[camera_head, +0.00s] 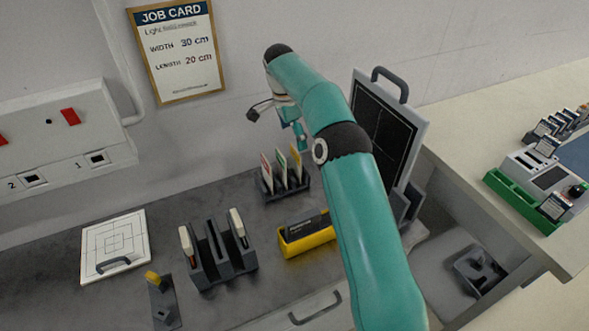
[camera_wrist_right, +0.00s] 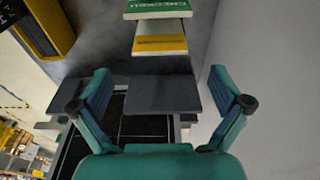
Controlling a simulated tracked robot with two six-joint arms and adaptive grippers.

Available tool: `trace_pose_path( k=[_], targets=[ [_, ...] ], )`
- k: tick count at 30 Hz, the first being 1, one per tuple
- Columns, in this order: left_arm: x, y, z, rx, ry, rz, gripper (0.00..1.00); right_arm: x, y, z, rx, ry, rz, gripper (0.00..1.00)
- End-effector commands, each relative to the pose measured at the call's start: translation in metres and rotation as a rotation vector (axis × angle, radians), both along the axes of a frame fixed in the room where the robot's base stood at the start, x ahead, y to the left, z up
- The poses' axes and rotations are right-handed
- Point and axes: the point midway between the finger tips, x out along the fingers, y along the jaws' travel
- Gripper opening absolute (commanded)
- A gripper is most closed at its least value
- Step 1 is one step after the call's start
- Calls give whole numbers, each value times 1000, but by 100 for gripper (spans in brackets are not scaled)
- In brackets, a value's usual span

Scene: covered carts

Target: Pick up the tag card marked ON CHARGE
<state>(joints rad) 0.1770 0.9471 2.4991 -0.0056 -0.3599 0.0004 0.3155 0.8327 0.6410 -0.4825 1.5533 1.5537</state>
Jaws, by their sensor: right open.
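Several upright tag cards stand in a dark rack (camera_head: 287,188) by the wall: a red-edged card (camera_head: 266,173), a green-edged card (camera_head: 281,164) and a yellow-edged card (camera_head: 296,158). The right wrist view shows the green card (camera_wrist_right: 158,8) and the yellow card (camera_wrist_right: 160,43) from above; their lettering is too small to read, so I cannot tell which is ON CHARGE. My right gripper (camera_head: 301,136) is open just above the rack. In its wrist view its fingers (camera_wrist_right: 158,75) are spread with no card between them. My left gripper is out of view.
A yellow tray (camera_head: 308,243) with a black box stands in front of the rack. A black panel (camera_head: 382,125) with a handle stands right, partly behind my right arm. A larger dark holder (camera_head: 220,260) and a white board (camera_head: 114,246) lie left. The wall is close behind.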

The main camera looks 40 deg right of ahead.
Motion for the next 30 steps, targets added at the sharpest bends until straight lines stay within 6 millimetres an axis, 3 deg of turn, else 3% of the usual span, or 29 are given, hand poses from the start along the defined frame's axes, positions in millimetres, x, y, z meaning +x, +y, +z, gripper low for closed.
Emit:
trace_pose_path(
  k=[3,13,21,30],
  targets=[
    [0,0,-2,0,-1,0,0,-1,-3,-20,1,2,0,100],
    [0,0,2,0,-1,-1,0,-3,-6,-41,1,4,-1,100],
    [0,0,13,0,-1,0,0,-4,-9,-77,1,3,0,100],
    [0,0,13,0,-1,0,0,-3,-9,-84,1,0,1,100]
  ],
)
